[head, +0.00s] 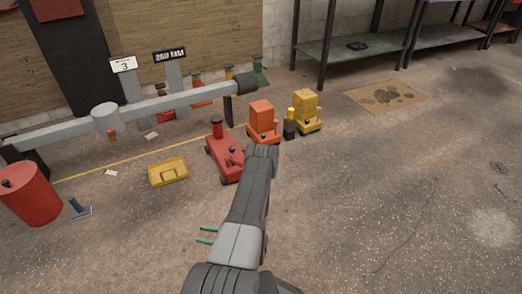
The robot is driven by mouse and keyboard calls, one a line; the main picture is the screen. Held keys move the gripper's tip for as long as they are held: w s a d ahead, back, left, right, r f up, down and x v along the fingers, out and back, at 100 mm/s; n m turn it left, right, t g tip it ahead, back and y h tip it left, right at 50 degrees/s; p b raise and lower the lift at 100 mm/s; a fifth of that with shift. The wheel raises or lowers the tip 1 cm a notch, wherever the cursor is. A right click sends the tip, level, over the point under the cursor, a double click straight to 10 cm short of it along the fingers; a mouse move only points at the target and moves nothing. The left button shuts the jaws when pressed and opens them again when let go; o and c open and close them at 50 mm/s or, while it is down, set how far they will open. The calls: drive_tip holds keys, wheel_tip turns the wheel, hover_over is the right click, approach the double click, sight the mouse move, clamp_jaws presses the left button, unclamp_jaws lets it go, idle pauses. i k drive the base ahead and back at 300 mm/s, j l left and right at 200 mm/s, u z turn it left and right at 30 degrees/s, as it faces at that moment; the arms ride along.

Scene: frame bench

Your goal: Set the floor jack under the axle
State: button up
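A long grey axle (70,126) runs across the left half of the head view, with a round housing near its middle and a dark hub at its right end. A low red floor jack (226,160) with a dark top pad stands on the floor in front of the axle, apart from it. An orange jack-like unit (262,118) and a yellow one (305,107) stand to its right. My arm hides the rest.
Signs reading 3 (124,64) and 260 MM (170,54) stand behind the axle. Green shelving (350,47) and a stained mat (386,96) are at back right. The right floor is mostly clear.

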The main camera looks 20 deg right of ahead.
sight(219, 142)
drive_tip(key=i+z, duration=0.15)
drive_tip(key=z, duration=0.3)
drive_tip(key=i+z, duration=0.1)
drive_tip(key=z, duration=0.4)
drive_tip(key=i+j+z, duration=0.1)
drive_tip(key=z, duration=0.35)
drive_tip(key=i+j, duration=0.35)
drive_tip(key=j, duration=0.15)
drive_tip(key=i+j, duration=0.4)
drive_tip(key=j, duration=0.15)
